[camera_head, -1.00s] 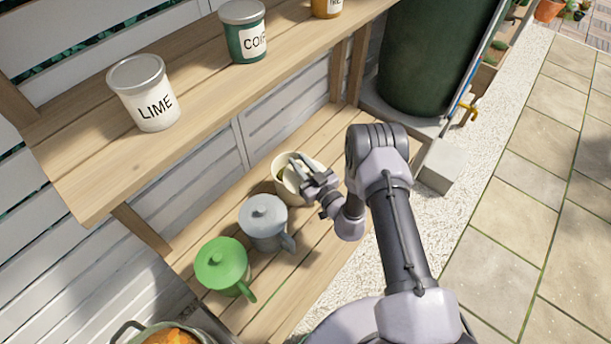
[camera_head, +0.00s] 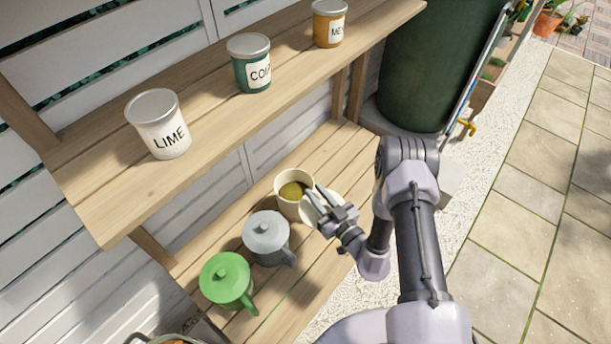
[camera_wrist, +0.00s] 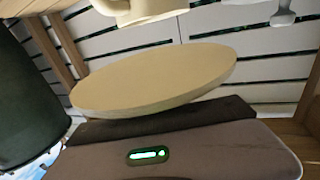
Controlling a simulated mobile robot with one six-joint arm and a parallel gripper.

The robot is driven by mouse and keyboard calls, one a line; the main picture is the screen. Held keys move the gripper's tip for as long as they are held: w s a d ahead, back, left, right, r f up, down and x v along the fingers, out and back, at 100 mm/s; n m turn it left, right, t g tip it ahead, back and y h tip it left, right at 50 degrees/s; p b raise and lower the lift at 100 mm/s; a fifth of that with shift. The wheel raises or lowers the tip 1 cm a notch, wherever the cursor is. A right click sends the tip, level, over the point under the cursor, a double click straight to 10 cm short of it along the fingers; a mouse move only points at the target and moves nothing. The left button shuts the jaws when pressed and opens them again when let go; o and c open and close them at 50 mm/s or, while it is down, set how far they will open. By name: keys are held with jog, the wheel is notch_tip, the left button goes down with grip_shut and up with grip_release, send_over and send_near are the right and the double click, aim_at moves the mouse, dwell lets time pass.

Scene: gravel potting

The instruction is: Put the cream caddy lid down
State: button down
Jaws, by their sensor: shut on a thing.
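The cream caddy lid (camera_head: 325,205) is held in my gripper (camera_head: 318,208), to the right of the cream caddy. It also shows in the wrist view (camera_wrist: 155,80) as a pale disc across the fingers. The cream caddy (camera_head: 285,205) stands uncovered on the lower shelf, with olive-brown contents showing inside. My gripper is shut on the lid, near the shelf's right front edge. The gap between lid and shelf cannot be judged well.
A grey lidded caddy (camera_head: 266,240) and a green lidded caddy (camera_head: 226,280) stand left of the cream one on the lower shelf (camera_head: 335,155). The upper shelf (camera_head: 205,165) holds labelled tins. A dark green barrel (camera_head: 415,70) stands behind right.

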jog(key=v, duration=0.4)
jog(key=p+v, duration=0.1)
jog(key=v, duration=0.2)
jog(key=shift+a+r, duration=0.15)
jog(key=shift+r, duration=0.2)
jog(key=d+r+h+b, duration=0.1)
jog(key=d+r+b, duration=0.1)
jog(key=d+r, duration=0.2)
jog(key=w+d+r+m+t+b, duration=0.1)
jog(key=d+r, duration=0.3)
jog(key=r, duration=0.5)
jog(key=shift+w+d+r+h+b, duration=0.25)
jog(key=shift+d+h+b, duration=0.15)
jog(key=shift+b, duration=0.3)
